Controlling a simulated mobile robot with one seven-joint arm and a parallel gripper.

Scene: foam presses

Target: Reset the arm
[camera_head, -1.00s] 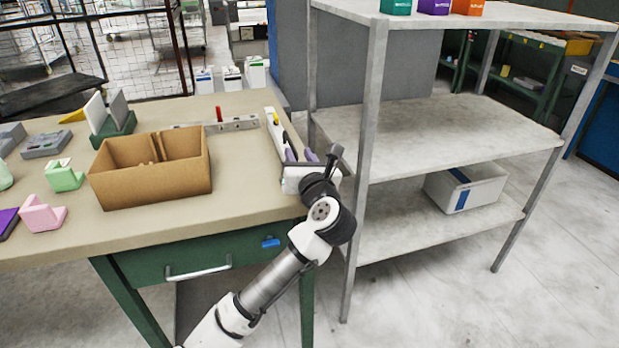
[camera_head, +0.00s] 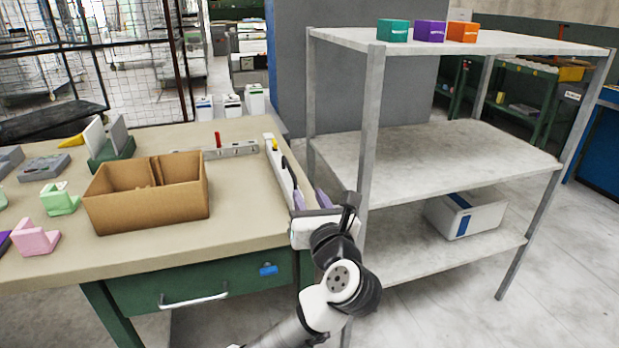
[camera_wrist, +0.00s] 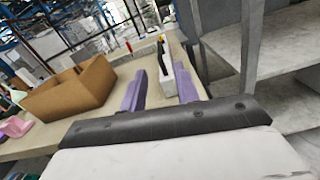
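My white and black arm reaches up from the bottom of the head view. My gripper (camera_head: 311,198) is at the right front corner of the workbench (camera_head: 245,185), beside the grey shelf rack (camera_head: 430,160). Its two purple fingers stand well apart in the wrist view (camera_wrist: 159,88), with nothing held between them. Beyond the fingers, a narrow white holder (camera_wrist: 166,84) with a dark-handled item shows on the bench. In the head view the holder (camera_head: 280,165) lies along the bench's right edge, partly hidden by my gripper.
An open cardboard box (camera_head: 145,215) stands on the bench, with a pink block (camera_head: 36,238) and a green block (camera_head: 60,199) to its left. Teal (camera_head: 392,30), purple (camera_head: 430,33) and orange (camera_head: 462,32) boxes sit on the top shelf. The middle shelf is clear. A white bin (camera_head: 465,215) is below.

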